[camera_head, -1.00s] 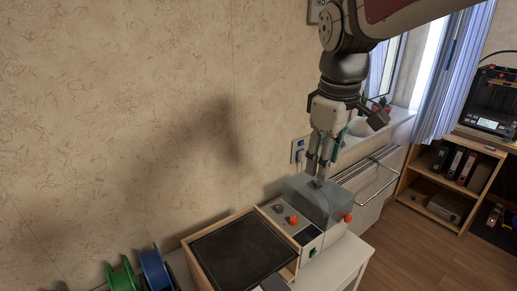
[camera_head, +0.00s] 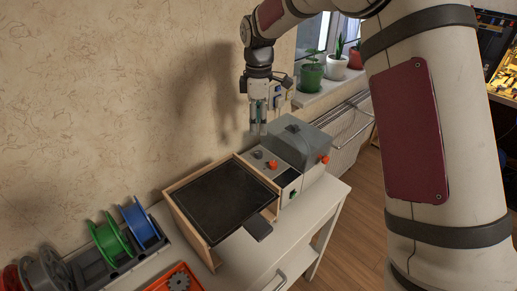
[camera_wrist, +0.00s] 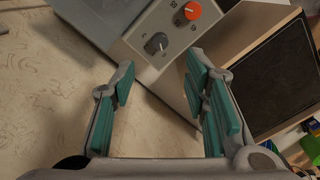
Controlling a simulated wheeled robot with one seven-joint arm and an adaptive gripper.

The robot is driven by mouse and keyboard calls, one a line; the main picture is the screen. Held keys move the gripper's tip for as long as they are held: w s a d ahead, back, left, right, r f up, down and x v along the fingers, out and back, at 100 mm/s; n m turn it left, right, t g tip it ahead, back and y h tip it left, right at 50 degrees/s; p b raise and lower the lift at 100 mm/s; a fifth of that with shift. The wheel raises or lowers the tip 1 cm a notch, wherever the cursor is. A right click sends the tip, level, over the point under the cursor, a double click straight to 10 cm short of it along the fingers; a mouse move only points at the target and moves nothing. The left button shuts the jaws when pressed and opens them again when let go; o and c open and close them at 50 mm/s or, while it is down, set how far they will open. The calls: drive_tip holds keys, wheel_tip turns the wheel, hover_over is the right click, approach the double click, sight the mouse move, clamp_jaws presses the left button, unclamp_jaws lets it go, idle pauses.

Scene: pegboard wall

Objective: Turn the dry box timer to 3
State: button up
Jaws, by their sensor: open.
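The dry box (camera_head: 300,145) stands on the white table with a grey translucent lid. Its light panel carries an orange-red knob (camera_head: 272,165) and a dark grey knob (camera_head: 258,155). In the wrist view the dark grey knob (camera_wrist: 156,44) lies ahead of the fingertips, with the orange-red knob (camera_wrist: 193,10) beyond it to the upper right. My gripper (camera_head: 258,132) points down above the wall side of the panel, open and empty. Its teal-padded fingers also show in the wrist view (camera_wrist: 160,75), apart from both knobs.
A wooden-framed tray with a dark plate (camera_head: 228,200) adjoins the dry box. Green (camera_head: 110,237) and blue (camera_head: 140,222) spools stand to its left. An orange tray (camera_head: 178,283) lies in front. The wall is close behind my gripper; plants (camera_head: 312,75) stand on the sill.

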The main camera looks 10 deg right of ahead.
sight(259, 152)
wheel_tip(259, 152, down, 10)
drive_tip(key=shift+f, duration=0.25)
drive_tip(key=shift+c, duration=0.5)
clamp_jaws()
